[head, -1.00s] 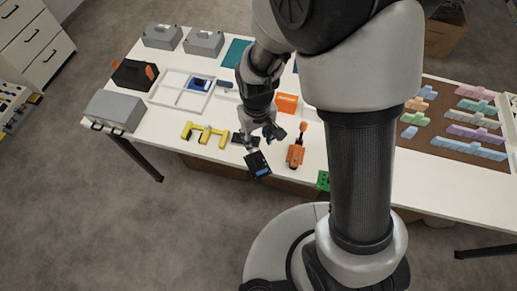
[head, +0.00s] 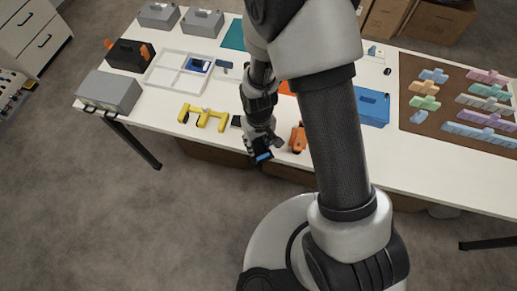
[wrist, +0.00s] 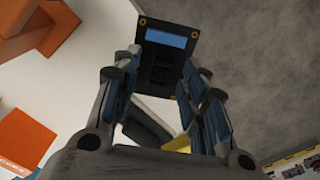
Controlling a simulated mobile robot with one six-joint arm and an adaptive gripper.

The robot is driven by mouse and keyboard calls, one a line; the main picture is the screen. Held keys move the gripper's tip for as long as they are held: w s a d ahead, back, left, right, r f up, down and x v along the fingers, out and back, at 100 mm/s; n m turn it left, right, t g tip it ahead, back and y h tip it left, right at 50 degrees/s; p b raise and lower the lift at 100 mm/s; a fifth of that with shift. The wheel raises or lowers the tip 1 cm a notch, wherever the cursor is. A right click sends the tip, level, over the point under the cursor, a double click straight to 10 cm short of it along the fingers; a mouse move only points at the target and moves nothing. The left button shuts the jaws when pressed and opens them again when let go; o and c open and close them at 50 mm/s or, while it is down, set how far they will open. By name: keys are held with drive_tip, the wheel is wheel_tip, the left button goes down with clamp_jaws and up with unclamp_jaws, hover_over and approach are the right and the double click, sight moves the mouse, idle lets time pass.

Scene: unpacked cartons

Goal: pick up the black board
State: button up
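The black board (wrist: 158,72) has a blue strip and small yellowish corner holes. In the wrist view it shows just past and between my fingertips, with floor behind much of it. In the head view the board (head: 263,157) is at the table's front edge and seems to stick out over it; my gripper hides part of it. My gripper (wrist: 158,68) is open, one finger on each side of the board's near part. I see no firm contact between the fingers and the board.
An orange tool (head: 298,139) stands close on the right. A yellow bracket (head: 203,117) lies to the left on the white table (head: 160,115). Behind are a white divided tray (head: 152,72) and grey boxes (head: 108,92). The floor in front is clear.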

drive_tip(key=shift+f, duration=0.4)
drive_tip(key=shift+r, duration=0.1)
clamp_jaws()
